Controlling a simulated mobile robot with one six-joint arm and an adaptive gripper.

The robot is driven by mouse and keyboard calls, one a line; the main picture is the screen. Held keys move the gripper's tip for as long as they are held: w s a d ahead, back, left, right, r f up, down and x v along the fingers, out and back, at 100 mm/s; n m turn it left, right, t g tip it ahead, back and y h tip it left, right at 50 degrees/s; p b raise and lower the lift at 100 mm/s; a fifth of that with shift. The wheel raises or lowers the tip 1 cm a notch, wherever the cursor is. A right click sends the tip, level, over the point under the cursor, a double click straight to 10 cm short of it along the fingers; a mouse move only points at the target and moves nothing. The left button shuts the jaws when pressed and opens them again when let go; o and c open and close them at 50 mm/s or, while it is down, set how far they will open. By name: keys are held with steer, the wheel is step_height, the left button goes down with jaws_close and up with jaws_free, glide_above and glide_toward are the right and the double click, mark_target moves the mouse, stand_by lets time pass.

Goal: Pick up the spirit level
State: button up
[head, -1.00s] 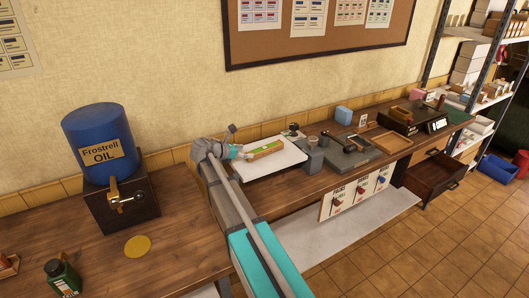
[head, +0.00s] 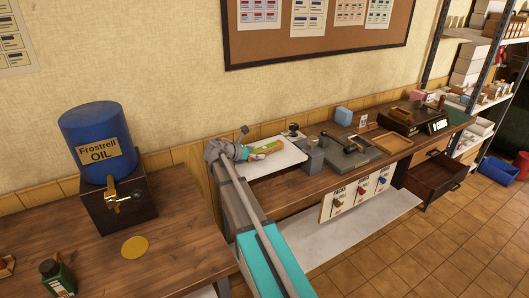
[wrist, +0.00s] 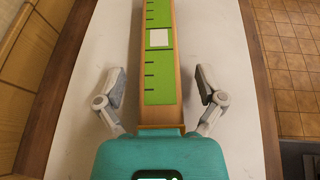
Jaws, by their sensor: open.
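The spirit level (wrist: 159,98) is a long orange-brown bar with a green face, black tick marks and a white square. It lies on a white board (head: 278,166) on the bench. In the head view the level (head: 268,147) is partly hidden by my arm's end. My gripper (wrist: 160,82) is open, with one finger on each side of the level and a visible gap on both sides. The level's near end meets the edge of my teal gripper body in the picture; whether they touch I cannot tell. The far end runs out of the wrist view.
A grey block (head: 314,157) and a dark device (head: 349,153) stand right of the board. A wooden tray (head: 390,144) is farther right.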

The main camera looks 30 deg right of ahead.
jaws_close()
stand_by(0.5)
steer(key=shift+r, duration=0.15)
step_height(320, 180, up, 3)
steer(key=p, duration=0.3)
steer(key=s+d+r+p, duration=0.6)
steer(key=s+r+p, duration=0.3)
steer(key=s, duration=0.3)
steer(key=shift+s+r+p, duration=0.3)
steer(key=shift+r+p, duration=0.05)
steer(key=shift+p, duration=0.2)
